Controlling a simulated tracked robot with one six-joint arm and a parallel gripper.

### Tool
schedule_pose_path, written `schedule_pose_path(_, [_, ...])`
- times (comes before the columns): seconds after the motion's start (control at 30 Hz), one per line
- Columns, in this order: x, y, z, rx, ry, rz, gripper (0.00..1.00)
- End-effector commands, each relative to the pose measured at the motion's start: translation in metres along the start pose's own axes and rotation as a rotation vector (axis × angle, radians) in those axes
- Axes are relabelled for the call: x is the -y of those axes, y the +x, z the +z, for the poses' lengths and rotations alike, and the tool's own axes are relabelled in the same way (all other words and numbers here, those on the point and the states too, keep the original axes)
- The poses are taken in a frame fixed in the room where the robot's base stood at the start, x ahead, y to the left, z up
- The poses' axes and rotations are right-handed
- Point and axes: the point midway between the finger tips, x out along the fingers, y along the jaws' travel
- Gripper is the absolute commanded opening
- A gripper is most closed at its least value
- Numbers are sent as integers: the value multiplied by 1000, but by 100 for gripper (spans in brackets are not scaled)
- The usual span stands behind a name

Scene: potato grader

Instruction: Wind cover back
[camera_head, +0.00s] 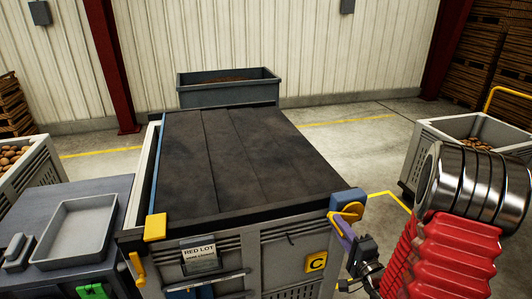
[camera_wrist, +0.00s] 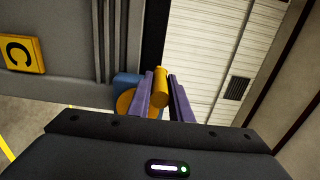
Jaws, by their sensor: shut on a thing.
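The dark cover (camera_head: 245,155) lies flat in long strips across the top of the large grey bin marked C (camera_head: 287,256). At the bin's near right corner is a crank with a yellow handle (camera_head: 350,208) next to a blue housing (camera_head: 349,196). My gripper (camera_head: 344,226) reaches up to it from the lower right. In the wrist view, the purple fingers of my gripper (camera_wrist: 160,78) are shut on the yellow handle (camera_wrist: 161,86), one on each side. The blue housing (camera_wrist: 126,84) is just left of the fingers.
A grey side table with a shallow tray (camera_head: 76,230) stands left of the bin. Yellow parts (camera_head: 155,227) sit at the bin's near left corner. Potato crates stand left (camera_head: 38,170) and right (camera_head: 425,135). A grey-green bin (camera_head: 228,94) stands behind. Open floor lies to the right.

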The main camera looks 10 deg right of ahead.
Motion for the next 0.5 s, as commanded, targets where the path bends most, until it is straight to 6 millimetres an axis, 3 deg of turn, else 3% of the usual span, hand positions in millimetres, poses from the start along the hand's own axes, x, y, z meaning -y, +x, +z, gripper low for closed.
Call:
schedule_pose_path(0.33, [2,0,0,1,0,-1,0])
schedule_pose_path(0.5, [13,0,-7,-1,-3,-4,0])
